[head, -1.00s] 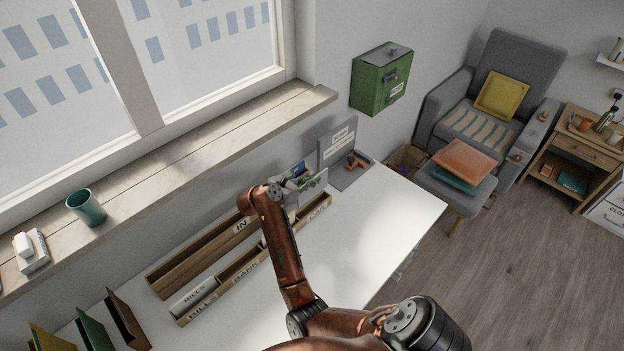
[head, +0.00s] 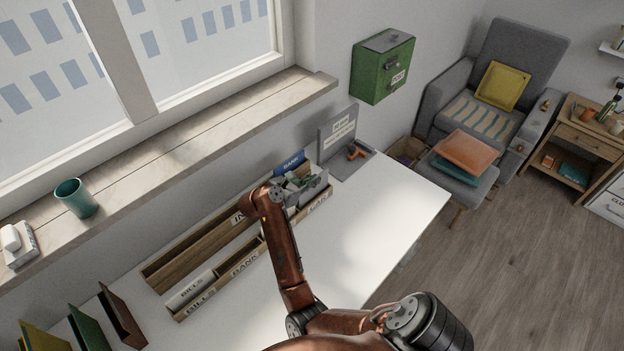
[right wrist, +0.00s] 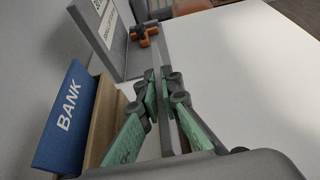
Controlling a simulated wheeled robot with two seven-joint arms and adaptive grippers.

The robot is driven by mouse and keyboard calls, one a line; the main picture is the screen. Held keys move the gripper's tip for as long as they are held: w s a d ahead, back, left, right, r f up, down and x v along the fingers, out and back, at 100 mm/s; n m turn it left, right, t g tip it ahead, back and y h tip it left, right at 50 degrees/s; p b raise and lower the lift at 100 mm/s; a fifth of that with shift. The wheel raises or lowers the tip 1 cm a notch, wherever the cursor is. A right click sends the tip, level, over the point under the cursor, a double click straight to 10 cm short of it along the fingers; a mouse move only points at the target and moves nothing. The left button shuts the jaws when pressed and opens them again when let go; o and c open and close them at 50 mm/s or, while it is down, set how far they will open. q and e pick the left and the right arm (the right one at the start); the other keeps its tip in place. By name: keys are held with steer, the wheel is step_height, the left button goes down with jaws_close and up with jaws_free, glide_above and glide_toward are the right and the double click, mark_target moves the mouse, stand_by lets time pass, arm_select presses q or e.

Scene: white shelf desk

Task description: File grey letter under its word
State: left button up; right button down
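My right gripper (head: 300,182) is shut on a thin grey letter (head: 318,183). In the right wrist view the green-padded fingers (right wrist: 165,82) close on the letter (right wrist: 168,125), seen edge-on, so its word is hidden. It is over the right end of the front rack (head: 215,292), whose front labels read BILLS, BANK and a third I cannot read surely. I cannot tell whether the letter is inside a compartment. A blue letter marked BANK (head: 289,161) stands in the rear IN tray (head: 195,258), and at left in the wrist view (right wrist: 70,118). My left gripper is out of view.
A white BILLS letter (head: 190,289) lies in the left compartment. A grey stand with a sign (head: 338,138) and an orange object (head: 357,152) is behind the rack's right end. Dark folders (head: 122,318) stand front left. The desk's right part (head: 395,215) is clear.

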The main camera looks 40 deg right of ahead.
arm_select(q)
steer(key=shift+f, duration=0.15)
arm_select(e)
steer(key=shift+f, duration=0.2)
steer(key=c, duration=2.1)
jaws_free()
arm_select(q)
steer(key=shift+s, duration=0.2)
arm_select(e)
steer(key=shift+r, duration=0.1)
step_height(320, 180, up, 10)
steer(key=shift+f, duration=0.1)
